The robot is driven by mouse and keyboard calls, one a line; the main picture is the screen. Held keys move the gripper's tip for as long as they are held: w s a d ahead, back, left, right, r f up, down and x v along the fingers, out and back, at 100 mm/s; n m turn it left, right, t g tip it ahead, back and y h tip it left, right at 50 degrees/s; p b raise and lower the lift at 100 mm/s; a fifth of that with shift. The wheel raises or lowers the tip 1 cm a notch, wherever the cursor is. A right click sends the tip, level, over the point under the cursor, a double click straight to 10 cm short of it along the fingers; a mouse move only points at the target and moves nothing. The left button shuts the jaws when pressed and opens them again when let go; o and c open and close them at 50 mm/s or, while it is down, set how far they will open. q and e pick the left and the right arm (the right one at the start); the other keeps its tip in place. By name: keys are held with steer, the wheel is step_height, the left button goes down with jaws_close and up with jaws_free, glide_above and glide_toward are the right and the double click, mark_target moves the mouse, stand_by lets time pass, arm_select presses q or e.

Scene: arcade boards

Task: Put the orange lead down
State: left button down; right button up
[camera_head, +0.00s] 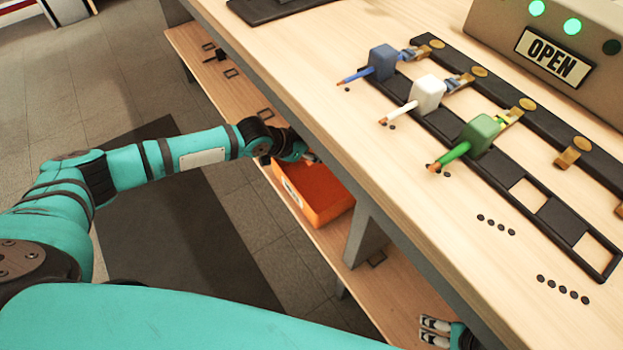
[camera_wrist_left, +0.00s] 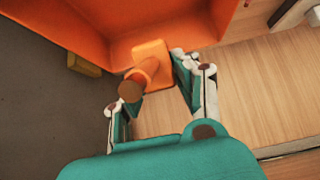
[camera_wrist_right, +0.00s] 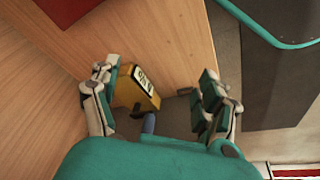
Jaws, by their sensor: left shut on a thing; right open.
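The orange lead (camera_wrist_left: 152,62) shows in the left wrist view as an orange block with a rod that has a brown end. My left gripper (camera_wrist_left: 150,86) is shut on it, at the opening of an orange bin (camera_wrist_left: 85,25). In the head view the bin (camera_head: 318,205) stands on the low shelf under the counter. My left gripper (camera_head: 308,157) is at its far side there, and the lead is hidden from that view. My right gripper (camera_head: 435,331) is open and empty, low beside the counter's front edge.
Blue (camera_head: 382,62), white (camera_head: 428,95) and green (camera_head: 481,133) leads sit on a black frame (camera_head: 594,260) on the counter, which has open squares nearer the right. An OPEN sign (camera_head: 553,54) is behind. The right wrist view shows a yellow-black item (camera_wrist_right: 136,90). The shelf (camera_head: 395,305) has bare room right of the bin.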

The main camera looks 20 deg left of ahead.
mark_target(314, 164)
arm_select(q)
step_height(314, 164, down, 3)
steer(key=shift+f+b, duration=0.2)
steer(key=shift+b, duration=0.3)
steer(key=shift+f, duration=0.95)
step_height(314, 164, down, 4)
steer(key=shift+r+b, duration=0.25)
steer(key=shift+b, duration=0.65)
steer(key=shift+f, duration=0.25)
arm_select(e)
steer(key=w+a+r+t+y, duration=0.1)
steer(key=w+a+r+t, duration=0.2)
steer(key=w, duration=0.7)
steer(key=t, duration=0.2)
steer(key=shift+t, duration=0.4)
steer(key=shift+w+a+r, duration=0.1)
steer(key=shift+a, duration=0.05)
arm_select(q)
steer(key=shift+f, duration=0.2)
steer(key=c, duration=1)
jaws_free()
arm_select(e)
steer(key=shift+w+a+r+t+y, duration=0.15)
steer(key=shift+w+r+t+y, duration=0.15)
steer(key=shift+w+r+t, duration=0.15)
arm_select(q)
steer(key=shift+o, duration=0.2)
arm_select(e)
steer(key=shift+f, duration=0.1)
